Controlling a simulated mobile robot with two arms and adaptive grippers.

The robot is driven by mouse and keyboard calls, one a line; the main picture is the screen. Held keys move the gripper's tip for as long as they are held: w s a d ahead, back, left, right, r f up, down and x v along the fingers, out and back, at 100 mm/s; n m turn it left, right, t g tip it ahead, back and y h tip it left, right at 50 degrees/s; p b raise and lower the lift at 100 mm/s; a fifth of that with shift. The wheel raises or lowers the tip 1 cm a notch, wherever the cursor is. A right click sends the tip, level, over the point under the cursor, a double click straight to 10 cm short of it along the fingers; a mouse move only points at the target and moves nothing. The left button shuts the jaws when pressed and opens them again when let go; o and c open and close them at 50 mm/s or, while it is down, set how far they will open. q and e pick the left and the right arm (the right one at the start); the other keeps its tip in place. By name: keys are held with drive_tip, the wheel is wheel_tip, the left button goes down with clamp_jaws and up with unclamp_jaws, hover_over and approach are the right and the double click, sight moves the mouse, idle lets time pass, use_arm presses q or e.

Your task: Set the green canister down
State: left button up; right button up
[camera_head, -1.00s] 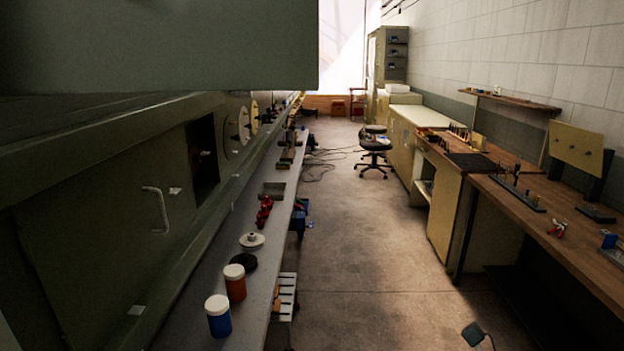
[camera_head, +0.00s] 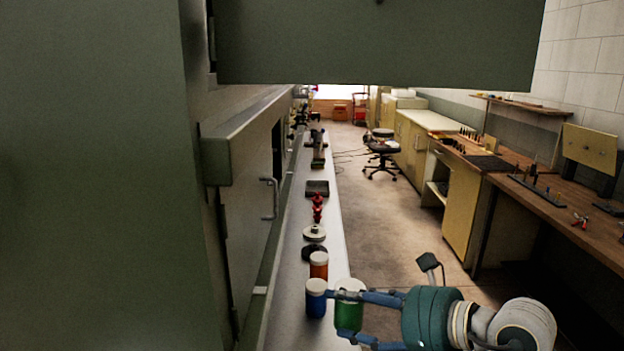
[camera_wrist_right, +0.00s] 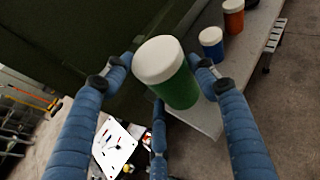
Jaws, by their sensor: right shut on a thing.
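The green canister (camera_head: 349,314) has a white lid and stands roughly upright in the head view, at the near right edge of the grey ledge (camera_head: 290,316). My right gripper (camera_head: 347,309) comes in from the right and is shut on it, its blue fingers around the body. In the right wrist view the canister (camera_wrist_right: 180,90) sits between the fingers, with the ledge's end (camera_wrist_right: 205,121) behind it. I cannot tell whether its base touches the ledge. My left gripper is not in view.
A blue canister (camera_head: 316,300) stands close left of the green one, with an orange canister (camera_head: 319,267) behind it. Farther along are a black disc, a white disc (camera_head: 314,233) and red parts (camera_head: 317,208). A green cabinet wall (camera_head: 90,180) borders the ledge on the left.

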drive_tip(key=w+a+r+m, duration=0.1)
drive_tip(key=w+a+r, duration=0.4)
drive_tip(key=a, duration=0.1)
drive_tip(key=shift+t, duration=0.4)
wheel_tip(320, 180, down, 19)
drive_tip(key=p, duration=0.3)
drive_tip(key=shift+a, duration=0.15)
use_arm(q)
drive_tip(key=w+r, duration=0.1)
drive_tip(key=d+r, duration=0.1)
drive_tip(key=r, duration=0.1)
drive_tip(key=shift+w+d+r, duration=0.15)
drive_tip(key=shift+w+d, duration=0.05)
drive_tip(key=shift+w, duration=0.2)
use_arm(e)
drive_tip(key=shift+w+f, duration=0.1)
drive_tip(key=shift+f, duration=0.35)
drive_tip(key=o, duration=0.9)
drive_tip(key=shift+f, duration=0.1)
drive_tip(key=shift+o, duration=0.3)
